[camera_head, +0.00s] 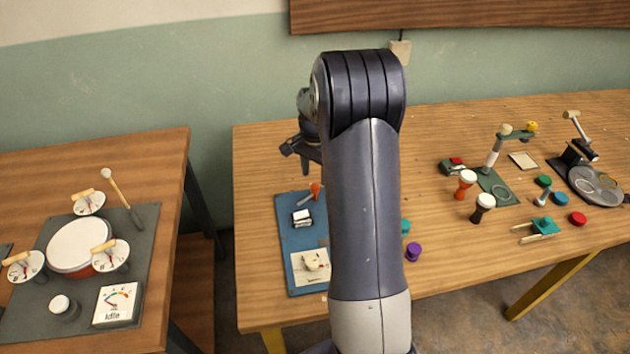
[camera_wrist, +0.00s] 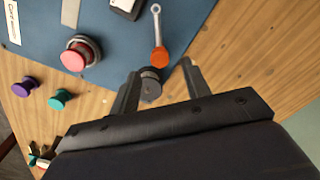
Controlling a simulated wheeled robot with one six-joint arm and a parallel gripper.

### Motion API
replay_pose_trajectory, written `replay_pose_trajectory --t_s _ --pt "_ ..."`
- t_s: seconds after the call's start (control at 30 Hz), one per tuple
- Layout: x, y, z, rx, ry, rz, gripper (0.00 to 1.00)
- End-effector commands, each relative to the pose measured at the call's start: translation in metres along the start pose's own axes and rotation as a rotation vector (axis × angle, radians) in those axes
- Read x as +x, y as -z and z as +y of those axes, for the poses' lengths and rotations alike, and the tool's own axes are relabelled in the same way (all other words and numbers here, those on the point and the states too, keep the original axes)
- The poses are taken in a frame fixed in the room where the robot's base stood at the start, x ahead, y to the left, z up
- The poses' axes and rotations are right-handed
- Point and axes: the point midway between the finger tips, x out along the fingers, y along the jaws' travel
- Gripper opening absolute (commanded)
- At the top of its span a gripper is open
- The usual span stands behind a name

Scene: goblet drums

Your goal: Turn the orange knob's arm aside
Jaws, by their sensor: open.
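The orange knob (camera_head: 315,190) sits near the far right part of the blue board (camera_head: 285,235). In the wrist view the orange knob (camera_wrist: 160,57) lies just beyond my fingertips, with its thin grey arm (camera_wrist: 156,24) running up over the board to a ringed end. My gripper (camera_wrist: 160,78) is open; its fingers are short of the knob and apart from it. A dark cylinder (camera_wrist: 151,88) shows between the fingers; I cannot tell what it belongs to. In the head view my gripper (camera_head: 303,150) is above the board's far end, partly hidden by my arm.
A pink-topped round piece (camera_wrist: 75,58) is on the board, left of the knob in the wrist view. Purple (camera_head: 413,252) and teal (camera_head: 405,227) spools stand beside the board. Small goblet drums (camera_head: 466,182) are farther right. Bare wood lies right of the fingers in the wrist view.

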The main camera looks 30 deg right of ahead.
Motion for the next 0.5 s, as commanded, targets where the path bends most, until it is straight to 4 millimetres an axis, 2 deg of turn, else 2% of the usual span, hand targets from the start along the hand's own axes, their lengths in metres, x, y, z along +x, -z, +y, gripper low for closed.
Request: replay_pose_trajectory --t_s 0.1,0.23,0.33,0.5 --pt "-0.026 0.001 -0.001 0.0 0.003 0.003 0.45" --pt "-0.048 0.0 0.0 0.0 0.002 0.003 0.45" --pt "-0.059 0.0 0.0 0.0 0.001 0.001 0.45" --pt "-0.067 0.0 0.0 0.0 0.0 0.0 0.45"
